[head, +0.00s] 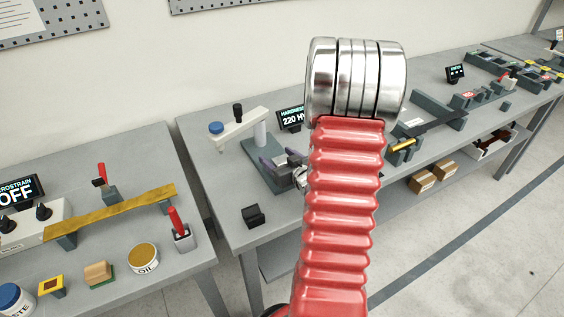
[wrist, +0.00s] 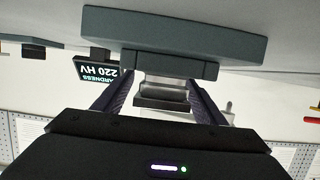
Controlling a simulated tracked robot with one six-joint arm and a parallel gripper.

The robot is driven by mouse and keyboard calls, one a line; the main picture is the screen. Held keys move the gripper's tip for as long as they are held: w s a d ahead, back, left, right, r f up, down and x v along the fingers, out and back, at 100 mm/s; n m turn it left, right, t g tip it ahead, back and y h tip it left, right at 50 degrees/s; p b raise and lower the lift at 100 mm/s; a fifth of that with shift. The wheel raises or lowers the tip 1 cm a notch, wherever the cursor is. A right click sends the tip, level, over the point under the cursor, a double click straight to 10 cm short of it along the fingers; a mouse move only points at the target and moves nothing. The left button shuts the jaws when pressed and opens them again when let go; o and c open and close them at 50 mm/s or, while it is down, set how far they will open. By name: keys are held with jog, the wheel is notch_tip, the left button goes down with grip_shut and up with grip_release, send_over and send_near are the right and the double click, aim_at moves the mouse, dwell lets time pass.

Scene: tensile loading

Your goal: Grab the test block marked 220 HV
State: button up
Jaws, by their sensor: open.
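The hardness tester (head: 262,135) stands on the middle bench, with a pale arm over a dark base. Its display (head: 291,118) reads 220 HV; it shows upside down in the wrist view (wrist: 97,66). My gripper (head: 283,165) is low over the tester's base, partly hidden by my red arm. In the wrist view its dark fingers (wrist: 163,88) are apart, on either side of a small grey block (wrist: 161,95) by the tester's dark base (wrist: 180,32). I cannot read a mark on that block or tell whether the fingers touch it.
A small dark block-like stand (head: 253,215) is on the bench's front left. The left bench holds a brass-coloured strip (head: 115,212), red-handled clamps and an oil tin (head: 143,257). Dark fixtures (head: 437,112) stand right of my arm. The bench front near the dark stand is clear.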

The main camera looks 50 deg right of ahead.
jog(key=shift+c, duration=0.6)
jog(key=c, duration=1.3)
jog(key=shift+r, duration=0.15)
notch_tip(320, 180, up, 10)
